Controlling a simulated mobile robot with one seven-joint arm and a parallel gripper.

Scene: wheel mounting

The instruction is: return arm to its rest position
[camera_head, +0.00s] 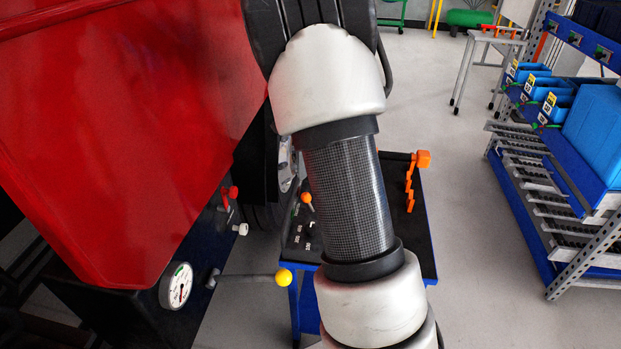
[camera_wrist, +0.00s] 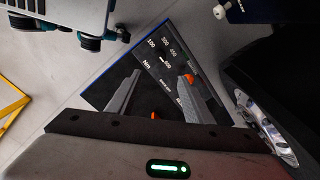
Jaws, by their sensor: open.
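My arm (camera_head: 345,195) runs down the middle of the head view, with white joint covers and a dark patterned link. My gripper (camera_wrist: 161,72) shows in the wrist view as two grey fingers spread apart with nothing between them. The fingers appear over the dark printed top of the tool table (camera_wrist: 150,62); the gap in height cannot be told. The gripper itself does not show clearly in the head view. A wheel with a silver hub (camera_wrist: 262,128) is at the right of the wrist view, beside the gripper and apart from the fingers.
A red machine body (camera_head: 120,130) fills the left, with a gauge (camera_head: 176,286) and a yellow-knobbed lever (camera_head: 283,277). The blue-framed tool table (camera_head: 418,240) carries an orange tool (camera_head: 411,180). A shelf with blue bins (camera_head: 595,130) stands right. Floor between is clear.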

